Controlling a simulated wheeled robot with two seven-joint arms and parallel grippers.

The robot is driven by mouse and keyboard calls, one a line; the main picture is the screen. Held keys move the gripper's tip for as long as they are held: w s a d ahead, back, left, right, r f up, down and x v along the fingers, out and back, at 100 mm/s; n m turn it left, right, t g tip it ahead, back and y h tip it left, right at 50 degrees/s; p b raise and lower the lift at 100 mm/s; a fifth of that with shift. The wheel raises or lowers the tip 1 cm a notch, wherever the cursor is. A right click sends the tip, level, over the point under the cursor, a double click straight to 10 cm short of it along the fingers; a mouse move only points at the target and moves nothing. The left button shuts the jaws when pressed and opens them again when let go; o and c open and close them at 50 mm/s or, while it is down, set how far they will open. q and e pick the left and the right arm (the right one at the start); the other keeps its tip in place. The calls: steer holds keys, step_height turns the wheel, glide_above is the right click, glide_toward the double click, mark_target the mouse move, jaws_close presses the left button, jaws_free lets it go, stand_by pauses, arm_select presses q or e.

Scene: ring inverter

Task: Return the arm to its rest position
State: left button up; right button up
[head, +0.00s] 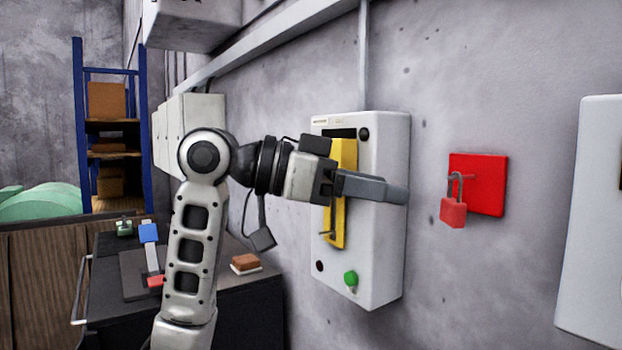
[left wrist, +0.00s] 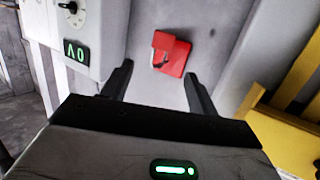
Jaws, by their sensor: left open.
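My left arm (head: 195,240) comes up from below in the head view and bends right. Its gripper (head: 404,194) is in front of the white wall box (head: 382,240) with the yellow panel (head: 343,160), fingers pointing right. I cannot tell whether it touches the box. In the left wrist view the gripper (left wrist: 160,78) is open, with nothing between the two fingers. Beyond them is the red plate (left wrist: 176,60) with the padlock, apart from the fingers. In the head view the red padlock (head: 453,212) hangs at the red plate (head: 485,185). My right gripper is not in view.
Another white box (head: 595,230) is at the right edge. The left wrist view shows a box (left wrist: 92,55) with a dial and green display. A dark bench (head: 240,300) with small objects and a blue shelf (head: 78,130) stand at left.

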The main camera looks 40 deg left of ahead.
arm_select(q)
steer(key=v, duration=0.8)
steer(key=w+d+f+n+g+y, duration=0.1)
steer(key=w+d+f+n+y, duration=0.15)
steer(key=f, duration=0.95)
steer(key=w+d+f+n+y, duration=0.2)
steer(key=w+f+y, duration=0.15)
steer(key=f, duration=0.95)
steer(key=s+d+f+n+g+y, duration=0.1)
steer(key=s+f, duration=0.2)
steer(key=f, duration=0.5)
steer(key=s+d+f+n+g+y, duration=0.15)
steer(key=s+f, duration=0.25)
steer(key=f, duration=0.5)
steer(key=s+f+n+g+y, duration=0.1)
steer(key=s+f+y, duration=0.1)
steer(key=s+f, duration=0.45)
steer(key=s+f+g+y, duration=0.2)
steer(key=s+f, duration=0.1)
steer(key=s, duration=0.6)
steer(key=w+d+t+h+p, duration=0.2)
steer(key=w+d+t+h, duration=0.2)
steer(key=w+t, duration=0.3)
steer(key=shift+d+p, duration=0.3)
steer(key=shift+d, duration=0.45)
steer(key=shift+f, duration=0.15)
